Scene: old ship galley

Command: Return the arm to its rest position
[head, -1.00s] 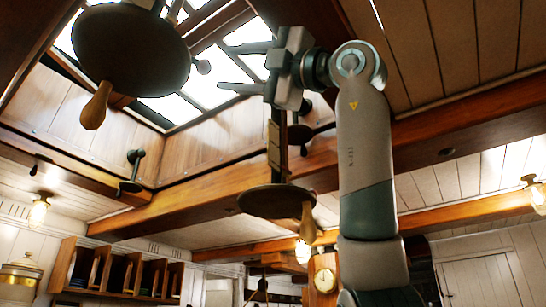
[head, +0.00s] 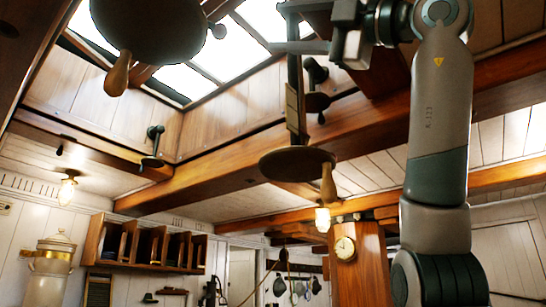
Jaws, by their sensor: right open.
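My right arm (head: 437,120) rises at the right side of the head view, grey with dark green bands. Its gripper (head: 280,27) is at the top middle, pointing left below the skylight. Its two fingers are spread apart, with nothing seen held between them; the upper finger is partly cut by the top edge. A dark post with a round plate stands close to the fingers in the picture; I cannot tell the distance between them. My left gripper is not in view.
A dark disc with a wooden handle (head: 117,75) hangs at the upper left, and a round plate with a handle (head: 297,163) at the middle. Wooden beams (head: 200,185) cross the ceiling.

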